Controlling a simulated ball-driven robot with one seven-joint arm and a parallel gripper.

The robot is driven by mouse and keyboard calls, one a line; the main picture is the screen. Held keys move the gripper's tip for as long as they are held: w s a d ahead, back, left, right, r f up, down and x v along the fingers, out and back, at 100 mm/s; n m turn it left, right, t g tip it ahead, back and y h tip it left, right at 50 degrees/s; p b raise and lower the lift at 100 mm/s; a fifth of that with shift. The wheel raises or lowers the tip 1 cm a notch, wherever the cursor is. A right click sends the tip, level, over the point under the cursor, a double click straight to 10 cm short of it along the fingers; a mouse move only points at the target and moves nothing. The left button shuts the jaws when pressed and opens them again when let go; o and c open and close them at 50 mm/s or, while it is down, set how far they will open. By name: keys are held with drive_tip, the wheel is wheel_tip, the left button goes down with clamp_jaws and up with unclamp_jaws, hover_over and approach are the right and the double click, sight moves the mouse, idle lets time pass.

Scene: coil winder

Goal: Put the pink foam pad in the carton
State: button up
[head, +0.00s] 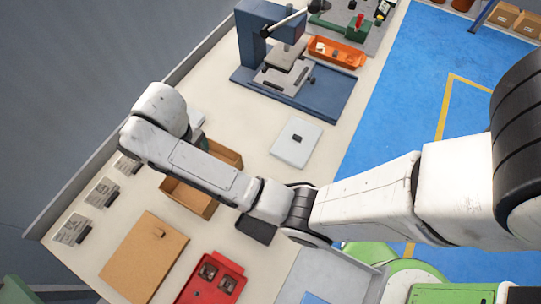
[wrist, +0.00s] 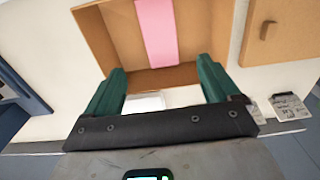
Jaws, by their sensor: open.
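The pink foam pad (wrist: 157,30) shows in the wrist view as a strip inside the open brown carton (wrist: 96,32). Its near end reaches close to the carton's near wall, and its far end runs out of the picture. My gripper (wrist: 163,80) is open, with its two green fingers apart at the carton's near side and nothing held between them. In the head view the carton (head: 184,196) stands on the bench, partly covered by my arm. My gripper is mostly hidden behind the arm there, and I cannot see the pad in that view.
A tan board with a knob (head: 142,262) and a red tray (head: 212,282) lie in front of the carton. A white plate (head: 296,144) lies to its right. A blue machine (head: 275,65) and an orange bin (head: 337,53) stand farther back. Labelled cards (head: 72,230) line the left edge.

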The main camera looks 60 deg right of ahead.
drive_tip(key=s+d+f, duration=0.1)
drive_tip(key=s+d, duration=0.3)
drive_tip(key=s, duration=0.8)
drive_tip(key=s+d+f+t, duration=0.1)
drive_tip(key=s+d+f, duration=0.1)
drive_tip(key=s, duration=1.1)
drive_tip(key=shift+d+m+h, duration=0.3)
drive_tip(key=shift+d+m, duration=0.1)
drive_tip(key=shift+d, duration=0.5)
drive_tip(key=shift+f, duration=0.15)
